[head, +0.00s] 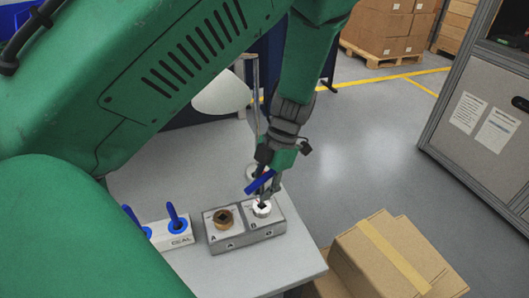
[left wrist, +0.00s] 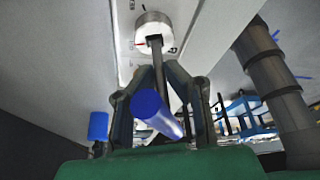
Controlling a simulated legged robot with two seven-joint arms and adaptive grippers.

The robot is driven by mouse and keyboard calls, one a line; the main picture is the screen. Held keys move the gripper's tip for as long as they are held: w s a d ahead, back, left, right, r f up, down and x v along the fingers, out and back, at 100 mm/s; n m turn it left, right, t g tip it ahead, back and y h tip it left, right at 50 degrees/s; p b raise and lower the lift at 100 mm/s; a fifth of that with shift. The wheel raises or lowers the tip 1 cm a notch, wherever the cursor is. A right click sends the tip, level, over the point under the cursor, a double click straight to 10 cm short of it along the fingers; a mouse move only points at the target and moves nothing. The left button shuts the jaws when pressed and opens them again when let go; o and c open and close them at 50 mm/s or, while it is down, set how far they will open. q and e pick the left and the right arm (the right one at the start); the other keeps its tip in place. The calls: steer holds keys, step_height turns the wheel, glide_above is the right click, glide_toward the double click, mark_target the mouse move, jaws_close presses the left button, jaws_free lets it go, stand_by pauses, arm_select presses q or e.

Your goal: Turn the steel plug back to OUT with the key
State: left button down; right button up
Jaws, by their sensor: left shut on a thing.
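A grey housing (head: 235,240) stands on the table with a brass plug (head: 223,217) at A and a steel plug (head: 262,209) at B. My left gripper (head: 266,180) is above the steel plug, shut on a key with a blue handle (head: 260,182). In the left wrist view, the gripper (left wrist: 163,100) holds the key (left wrist: 155,112), and its steel shaft runs to the steel plug (left wrist: 153,38). I cannot tell how deep the tip sits. A red mark shows at the plug's left side; the lettering beside it is too small to read. My right gripper is out of view.
A white block (head: 170,236) with blue-handled pieces (head: 175,216) stands left of the housing. A lamp (head: 222,94) is behind it. Cardboard boxes (head: 385,255) stand beyond the table's right edge, and a grey cabinet (head: 480,110) is farther right. My green arm hides much of the left.

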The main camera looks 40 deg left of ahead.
arm_select(q)
steer(key=shift+s+n+p, duration=0.1)
steer(key=shift+n+p, duration=0.3)
steer(key=shift+n, duration=0.2)
steer(key=shift+s+r+n+h+p, duration=0.15)
steer(key=shift+n+h+p, duration=0.45)
steer(key=shift+n+p, duration=0.75)
steer(key=shift+n, duration=0.05)
steer(key=shift+f, duration=0.25)
steer(key=c, duration=1.5)
jaws_free()
steer(key=shift+c, duration=0.2)
steer(key=shift+r, duration=0.1)
